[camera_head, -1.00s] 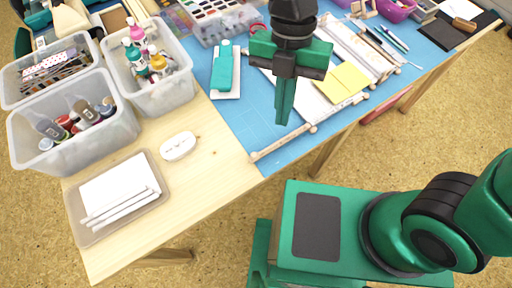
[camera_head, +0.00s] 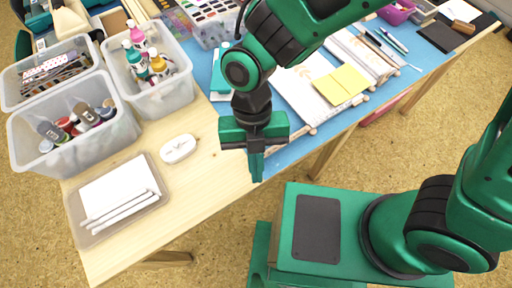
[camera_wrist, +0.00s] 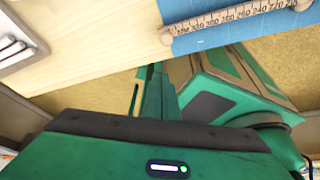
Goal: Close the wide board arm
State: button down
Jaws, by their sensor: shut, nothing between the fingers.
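A wooden arm with ruler marks and a round knob at its left end (camera_wrist: 235,18) lies along the front edge of a blue board (camera_wrist: 225,38) in the wrist view. In the head view, part of this arm (camera_head: 302,136) shows right of my gripper; its left end is hidden behind my gripper. My gripper (camera_head: 257,175) points down at the front left corner of the blue board, fingers together and empty. In the wrist view the fingertips (camera_wrist: 151,72) appear just in front of the arm's left end, and I see no contact.
A white mouse-like object (camera_head: 178,147) and a clear tray (camera_head: 120,200) lie on the wooden table, left of my gripper. Clear bins (camera_head: 150,95) stand behind them. Yellow notes (camera_head: 342,84) and rolled sheets lie right.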

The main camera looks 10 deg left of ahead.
jog(key=shift+w+a+f, duration=0.1)
jog(key=shift+w+a, duration=0.1)
jog(key=shift+w, duration=0.45)
jog(key=shift+w+a+f, duration=0.15)
jog(key=shift+w, duration=0.5)
jog(key=shift+w+a+f, duration=0.1)
jog(key=shift+w+a, duration=0.1)
jog(key=shift+w, duration=0.45)
jog(key=shift+a, duration=0.15)
